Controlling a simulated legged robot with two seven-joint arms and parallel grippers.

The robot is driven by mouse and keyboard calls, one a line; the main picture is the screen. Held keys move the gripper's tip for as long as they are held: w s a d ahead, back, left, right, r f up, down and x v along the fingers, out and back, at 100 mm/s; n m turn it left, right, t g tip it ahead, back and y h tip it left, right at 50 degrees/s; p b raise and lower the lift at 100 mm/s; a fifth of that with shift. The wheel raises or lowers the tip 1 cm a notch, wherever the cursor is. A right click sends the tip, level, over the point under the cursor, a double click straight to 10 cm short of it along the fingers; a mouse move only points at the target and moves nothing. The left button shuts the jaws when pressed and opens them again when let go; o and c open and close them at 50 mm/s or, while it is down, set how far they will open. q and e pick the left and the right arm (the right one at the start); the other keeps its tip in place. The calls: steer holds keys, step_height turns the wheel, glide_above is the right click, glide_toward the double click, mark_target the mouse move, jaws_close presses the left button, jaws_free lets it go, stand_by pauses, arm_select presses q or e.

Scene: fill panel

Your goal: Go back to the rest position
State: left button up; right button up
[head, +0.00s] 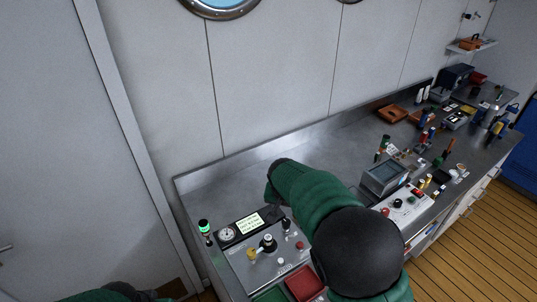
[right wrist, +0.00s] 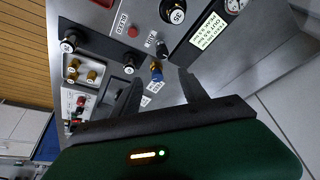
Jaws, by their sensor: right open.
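My right arm (head: 310,200), green with black joints, reaches over the workbench beside the fill panel (head: 265,270); it hides my right gripper in the head view. In the right wrist view my right gripper (right wrist: 163,92) is open, its two dark fingers spread with nothing held between them. The panel shows behind and above the fingers, with a red button (right wrist: 133,31), a black knob (right wrist: 172,12) and a lit text display (right wrist: 207,30). Only a green piece of my left arm (head: 105,295) shows at the lower left; its gripper is out of frame.
A grey screen box (head: 385,177) and several tools crowd the bench's right. Bare bench lies behind my right arm.

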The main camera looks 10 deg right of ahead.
arm_select(q)
steer(key=f+b, duration=0.4)
steer(key=shift+a+f+b, duration=0.3)
steer(key=shift+a+f, duration=0.05)
steer(key=shift+a, duration=0.05)
arm_select(e)
steer(key=s+d+f+n, duration=0.1)
steer(key=s+f, duration=0.3)
steer(key=s, duration=0.8)
steer(key=s+d+f+n+g+y, duration=0.1)
steer(key=s+d+f+n, duration=0.1)
steer(key=s, duration=1.1)
step_height(320, 180, down, 2)
steer(key=shift+d+f+n+y, duration=0.2)
steer(key=shift+n+y, duration=0.1)
steer(key=shift+n, duration=0.5)
arm_select(q)
steer(key=shift+s+a, duration=0.1)
arm_select(e)
steer(key=shift+a, duration=0.15)
arm_select(q)
steer(key=shift+a, duration=0.3)
arm_select(e)
steer(key=shift+a+r, duration=0.1)
steer(key=shift+a, duration=0.2)
